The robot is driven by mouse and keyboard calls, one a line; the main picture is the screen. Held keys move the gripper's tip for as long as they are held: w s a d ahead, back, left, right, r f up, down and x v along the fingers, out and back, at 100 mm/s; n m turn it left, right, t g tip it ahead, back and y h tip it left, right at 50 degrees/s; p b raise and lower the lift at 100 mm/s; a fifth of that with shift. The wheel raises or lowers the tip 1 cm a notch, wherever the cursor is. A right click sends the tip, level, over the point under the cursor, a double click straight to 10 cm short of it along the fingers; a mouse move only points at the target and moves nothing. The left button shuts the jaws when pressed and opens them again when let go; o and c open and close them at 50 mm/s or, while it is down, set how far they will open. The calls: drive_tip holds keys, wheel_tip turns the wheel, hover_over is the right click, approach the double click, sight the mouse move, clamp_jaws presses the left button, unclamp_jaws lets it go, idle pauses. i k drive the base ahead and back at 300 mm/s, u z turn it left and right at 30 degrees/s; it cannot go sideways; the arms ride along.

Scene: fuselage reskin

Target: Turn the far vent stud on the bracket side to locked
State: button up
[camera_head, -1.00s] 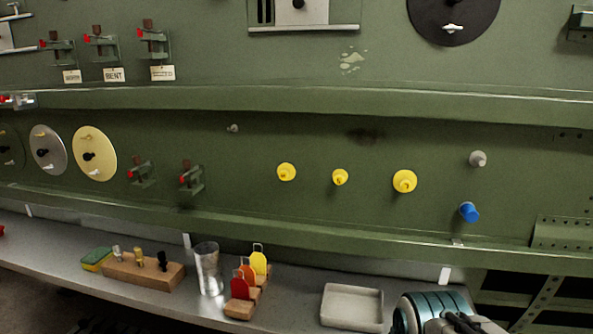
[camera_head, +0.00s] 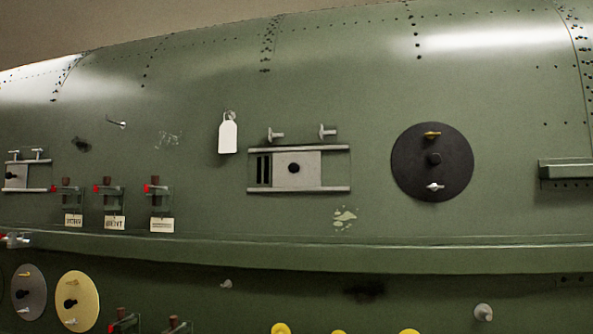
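A grey sliding vent plate (camera_head: 310,171) with a dark knob sits between two rails on the green fuselage, with dark slots bare at its left. Two pale studs stand above it, a left stud (camera_head: 275,135) and a right stud (camera_head: 327,132). A second vent (camera_head: 17,176) is at the left edge, with small studs (camera_head: 37,153) above it. Which stud the task means, and whether any is locked, I cannot tell. My gripper is not in view.
Red-tipped bracket clamps (camera_head: 158,192) with tags beneath are left of the middle vent. A white tag (camera_head: 228,136) hangs above left. A black disc (camera_head: 432,161) with two wing studs is to the right. A green ledge (camera_head: 300,254) runs below.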

sight(272, 136)
drive_tip(key=k, duration=0.55)
drive_tip(key=u, duration=0.65)
drive_tip(key=i, duration=1.05)
drive_tip(key=z, duration=0.7)
